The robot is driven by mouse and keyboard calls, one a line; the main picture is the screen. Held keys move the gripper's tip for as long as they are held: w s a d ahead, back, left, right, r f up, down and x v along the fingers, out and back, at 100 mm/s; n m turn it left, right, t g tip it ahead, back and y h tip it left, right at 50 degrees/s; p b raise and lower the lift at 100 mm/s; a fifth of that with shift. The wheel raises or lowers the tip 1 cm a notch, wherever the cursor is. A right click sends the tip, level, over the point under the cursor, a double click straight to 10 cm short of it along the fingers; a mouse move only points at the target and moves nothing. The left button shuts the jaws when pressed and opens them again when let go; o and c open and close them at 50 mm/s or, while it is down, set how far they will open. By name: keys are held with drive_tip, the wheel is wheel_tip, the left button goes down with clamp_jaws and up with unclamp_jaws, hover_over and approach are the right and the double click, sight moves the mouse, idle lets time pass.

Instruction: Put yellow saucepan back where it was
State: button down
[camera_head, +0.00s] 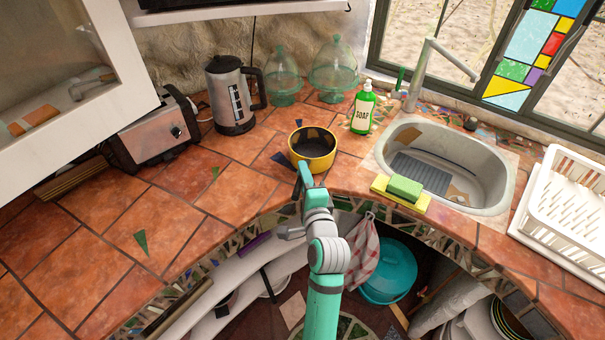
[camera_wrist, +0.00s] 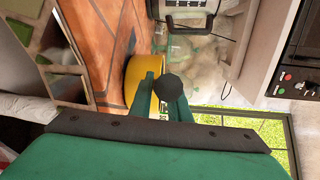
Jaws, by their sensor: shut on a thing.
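The yellow saucepan (camera_head: 318,164) has a dark inside and is upright at the counter, between the soap bottle and the front edge. In the wrist view its yellow side (camera_wrist: 136,72) shows just past the fingers, with the round black end of its handle (camera_wrist: 168,87) between them. My gripper (camera_head: 304,174) is at the near side of the pan, shut on the handle. The arm hides most of the handle in the head view. I cannot tell whether the pan's base touches the tiles.
A green soap bottle (camera_head: 363,112), a sponge (camera_head: 404,188) and the sink (camera_head: 500,190) are to the right. A kettle (camera_head: 232,100), glass domes (camera_head: 333,75) and a toaster (camera_head: 155,135) stand behind and left. Tiles at left are mostly clear.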

drive_tip(key=shift+r, duration=0.1)
drive_tip(key=shift+d, duration=0.1)
drive_tip(key=c, duration=1.7)
unclamp_jaws()
drive_tip(key=shift+f, duration=0.2)
drive_tip(key=shift+o, duration=0.2)
